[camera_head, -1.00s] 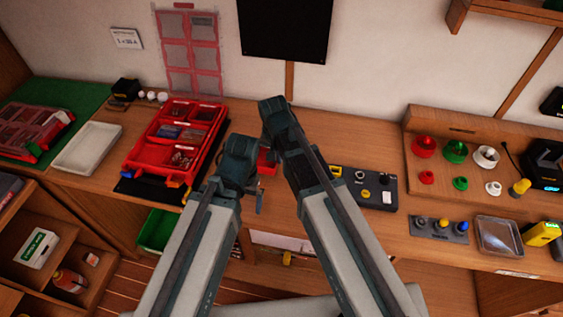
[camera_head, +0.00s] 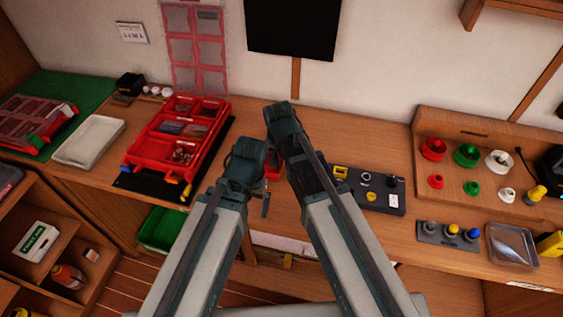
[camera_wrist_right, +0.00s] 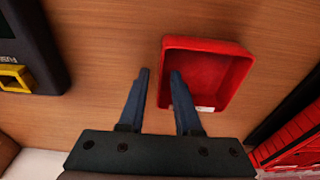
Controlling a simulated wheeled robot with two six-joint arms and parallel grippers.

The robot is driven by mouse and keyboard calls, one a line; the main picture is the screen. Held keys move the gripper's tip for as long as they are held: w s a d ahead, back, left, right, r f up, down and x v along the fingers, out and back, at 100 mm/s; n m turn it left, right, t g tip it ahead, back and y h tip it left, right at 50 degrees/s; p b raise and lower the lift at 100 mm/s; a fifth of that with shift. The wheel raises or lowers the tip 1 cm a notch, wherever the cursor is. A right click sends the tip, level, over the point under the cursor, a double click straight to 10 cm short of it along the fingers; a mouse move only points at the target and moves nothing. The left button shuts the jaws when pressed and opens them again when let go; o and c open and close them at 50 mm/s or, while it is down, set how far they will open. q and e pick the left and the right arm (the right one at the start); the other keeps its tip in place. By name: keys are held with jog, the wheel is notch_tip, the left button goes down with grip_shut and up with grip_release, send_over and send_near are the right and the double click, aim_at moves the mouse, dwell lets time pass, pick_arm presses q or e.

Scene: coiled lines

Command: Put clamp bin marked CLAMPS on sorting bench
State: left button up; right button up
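A small red open bin (camera_wrist_right: 208,75) lies on the wooden bench top (camera_wrist_right: 105,35) in the right wrist view; a small pale label shows on it, too small to read. In the head view only a bit of red (camera_head: 273,171) shows between my arms. My right gripper (camera_wrist_right: 161,73) is open. One finger reaches over the bin's inside, the other is outside its left wall; I cannot tell if either touches. In the head view my right gripper (camera_head: 282,120) hides its own fingers. My left gripper (camera_head: 246,160) is beside it, its fingers not clear.
A red divided case (camera_head: 150,148) stands open on the bench (camera_head: 285,215) at left, beside a white tray (camera_head: 90,140). A dark block with yellow parts (camera_head: 375,192) lies right of my arms. A wooden board with coloured rings (camera_head: 455,205) stands further right.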

pick_arm(q)
jog(key=shift+r, duration=0.15)
pick_arm(e)
jog(key=shift+r, duration=0.15)
pick_arm(q)
notch_tip(320, 180, up, 12)
jog(key=p, duration=1.2)
pick_arm(e)
notch_tip(320, 180, up, 12)
jog(key=s, duration=0.1)
jog(key=shift+s+a, duration=0.3)
